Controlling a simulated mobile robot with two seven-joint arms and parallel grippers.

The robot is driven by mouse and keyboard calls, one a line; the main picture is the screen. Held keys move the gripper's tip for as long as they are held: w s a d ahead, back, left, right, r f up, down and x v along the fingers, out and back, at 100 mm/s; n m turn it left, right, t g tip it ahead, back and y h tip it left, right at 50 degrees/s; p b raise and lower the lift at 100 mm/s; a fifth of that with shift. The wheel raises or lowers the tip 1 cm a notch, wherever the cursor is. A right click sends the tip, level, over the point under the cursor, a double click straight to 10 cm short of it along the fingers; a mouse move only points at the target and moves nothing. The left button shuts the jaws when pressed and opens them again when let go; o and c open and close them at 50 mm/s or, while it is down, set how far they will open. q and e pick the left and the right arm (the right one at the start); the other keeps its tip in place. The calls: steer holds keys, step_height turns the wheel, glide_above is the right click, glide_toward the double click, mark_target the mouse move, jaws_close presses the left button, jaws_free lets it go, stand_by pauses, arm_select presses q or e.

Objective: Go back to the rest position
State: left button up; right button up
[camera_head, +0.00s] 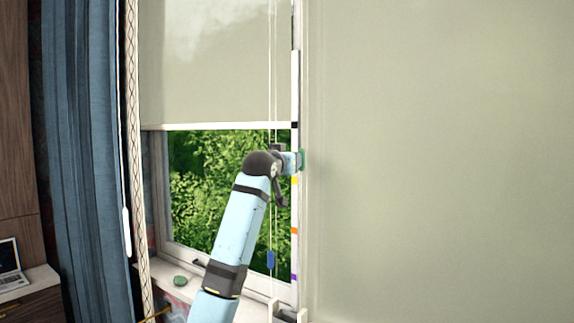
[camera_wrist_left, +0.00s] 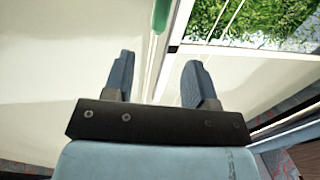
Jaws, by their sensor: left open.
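My left arm rises from the bottom of the head view, and its left gripper (camera_head: 291,160) is raised in front of the window. In the left wrist view the gripper (camera_wrist_left: 159,72) is open, with nothing between its two blue-grey fingers. A small green piece (camera_head: 302,160) is by the fingertips in the head view. The green piece (camera_wrist_left: 160,15) lies beyond the fingers in the left wrist view, apart from them. My right gripper is not in view.
A half-lowered blind (camera_head: 210,70) covers the upper window, with a blue cord pull (camera_head: 270,260) hanging below. A wide blind (camera_head: 440,160) fills the right. A blue curtain (camera_head: 85,170) and a laptop (camera_head: 10,265) are left. A green stone-like object (camera_head: 180,281) lies on the sill.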

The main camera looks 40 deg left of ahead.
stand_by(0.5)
